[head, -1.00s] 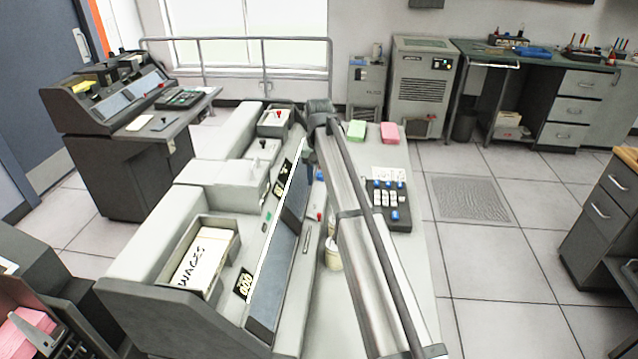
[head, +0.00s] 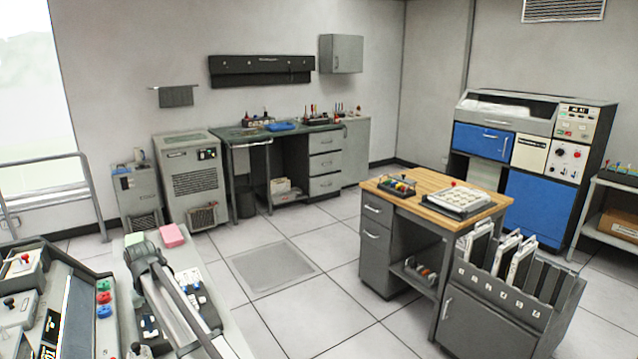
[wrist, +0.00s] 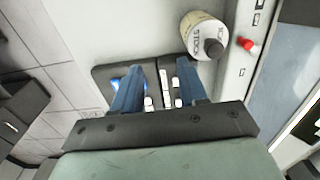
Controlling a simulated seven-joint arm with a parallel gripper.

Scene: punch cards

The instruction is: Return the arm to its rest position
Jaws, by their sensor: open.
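My arm (head: 172,290) shows at the lower left of the head view, reaching over the light-coloured counter. My gripper (wrist: 159,68) shows in the wrist view, its two blue fingers apart with nothing held between them. It is over a dark key panel (wrist: 106,78) with white and blue keys; I cannot tell how far above. In the head view the panel is partly hidden behind my arm. My gripper's fingertips cannot be made out in the head view.
A white cylindrical pot (wrist: 200,30) with a dark knob and a red knob (wrist: 247,44) are close by my gripper. Open floor (head: 310,300) lies between the counter and a wood-topped desk (head: 407,181).

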